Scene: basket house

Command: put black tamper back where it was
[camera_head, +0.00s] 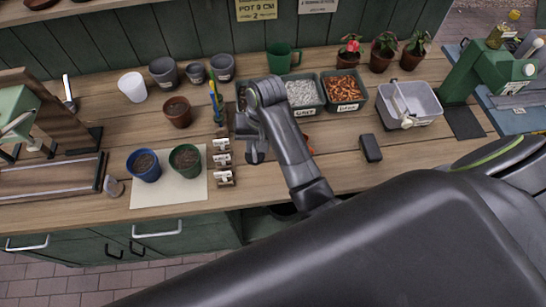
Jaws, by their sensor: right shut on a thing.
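My right arm reaches over the bench from the lower right. Its gripper (256,152) points down near the middle of the bench, just right of the small labelled blocks. The gripper is shut on a small dark thing that looks like the black tamper. Gripper and thing are both dark, so its outline is hard to tell and most of it is hidden. A blue pot (144,166) and a green pot (186,160), both with soil, stand on a pale mat (167,197) to the left of the gripper. My left gripper is not in view.
Small labelled blocks (222,161) stand in a column beside the gripper. Bins of grey gravel (302,93) and brown chips (345,90) stand behind it. A black block (371,148) lies to the right, near a grey tub (410,104).

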